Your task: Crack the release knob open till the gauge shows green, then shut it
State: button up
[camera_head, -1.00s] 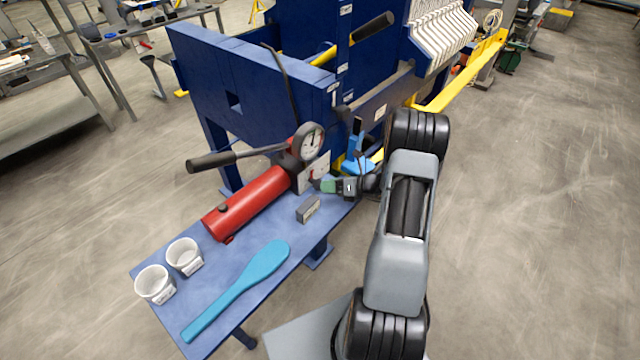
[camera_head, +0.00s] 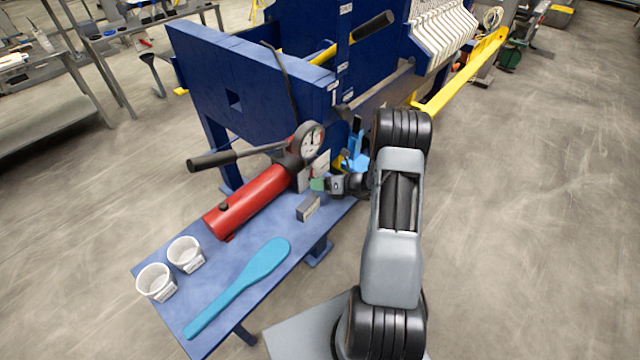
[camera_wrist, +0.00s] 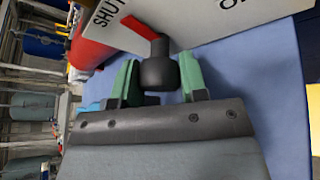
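The release knob (camera_wrist: 160,72) is dark, with a red pointer turned toward the SHUT mark on its white plate (camera_wrist: 195,30). A second mark at the plate's right is cut off after an O. In the wrist view the green fingertips of my gripper (camera_wrist: 160,80) are on both sides of the knob. I cannot tell whether they press on it. In the head view my gripper (camera_head: 319,184) is at the plate by the red pump cylinder (camera_head: 250,202). The round gauge (camera_head: 312,139) stands above; its needle points roughly up, and its colours are too small to read.
A black-gripped pump lever (camera_head: 212,161) reaches left. The blue press frame (camera_head: 250,75) stands behind.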

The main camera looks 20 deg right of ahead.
jog(key=shift+c, duration=0.7)
jog(key=shift+f+n+h+b, duration=0.15)
jog(key=shift+n+h+b, duration=0.2)
jog(key=shift+b, duration=0.3)
jog(key=shift+n+h+b, duration=0.35)
jog(key=shift+n, duration=0.1)
jog(key=shift+r, duration=0.2)
jog(key=o, duration=0.6)
jog(key=shift+o, duration=0.2)
jog(key=b+v, duration=0.1)
jog(key=v, duration=1.2)
jog(key=shift+s+d, duration=0.25)
jog(key=shift+s, duration=0.1)
